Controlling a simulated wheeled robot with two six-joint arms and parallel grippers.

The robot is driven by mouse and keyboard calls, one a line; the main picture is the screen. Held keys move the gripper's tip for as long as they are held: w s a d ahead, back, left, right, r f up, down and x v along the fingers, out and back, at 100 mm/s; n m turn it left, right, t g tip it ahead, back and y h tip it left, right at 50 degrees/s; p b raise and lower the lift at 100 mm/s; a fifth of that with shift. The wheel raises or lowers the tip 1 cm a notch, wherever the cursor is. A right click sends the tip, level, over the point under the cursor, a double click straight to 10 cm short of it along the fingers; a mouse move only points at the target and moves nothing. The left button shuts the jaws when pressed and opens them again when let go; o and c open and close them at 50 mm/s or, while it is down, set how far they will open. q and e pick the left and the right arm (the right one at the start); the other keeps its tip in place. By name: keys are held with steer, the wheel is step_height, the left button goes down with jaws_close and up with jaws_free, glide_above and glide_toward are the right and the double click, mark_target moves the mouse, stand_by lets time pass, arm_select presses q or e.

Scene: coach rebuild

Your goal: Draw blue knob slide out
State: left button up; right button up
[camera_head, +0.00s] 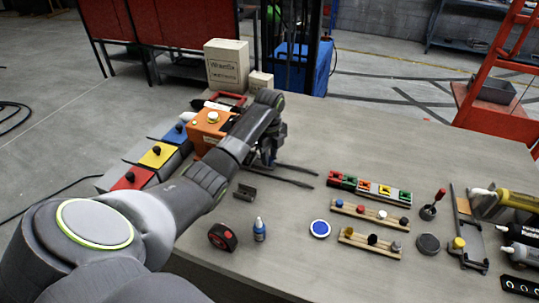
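A row of blocks with coloured tops stands at the left of the table. My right gripper is not in view.
An orange box (204,133) stands beside the blue-topped block, close to my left arm. A tape measure (222,236), blue bottle (259,229) and blue disc (320,228) lie in front. Peg racks (369,213) and tools fill the right. The table's far middle is clear.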

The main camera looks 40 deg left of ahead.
arm_select(q)
jaws_close()
steer(key=shift+d, duration=0.2)
steer(key=w+d, duration=0.1)
steer(key=d, duration=0.3)
steer(key=w+d+p, duration=0.1)
steer(key=d, duration=0.4)
steer(key=w+d+p, duration=0.1)
steer(key=d, duration=0.3)
steer(key=shift+w+d, duration=0.15)
steer(key=shift+d, duration=0.1)
steer(key=shift+o, duration=2)
jaws_free()
steer(key=o, duration=0.4)
steer(key=shift+d, duration=0.2)
steer(key=shift+a, duration=0.1)
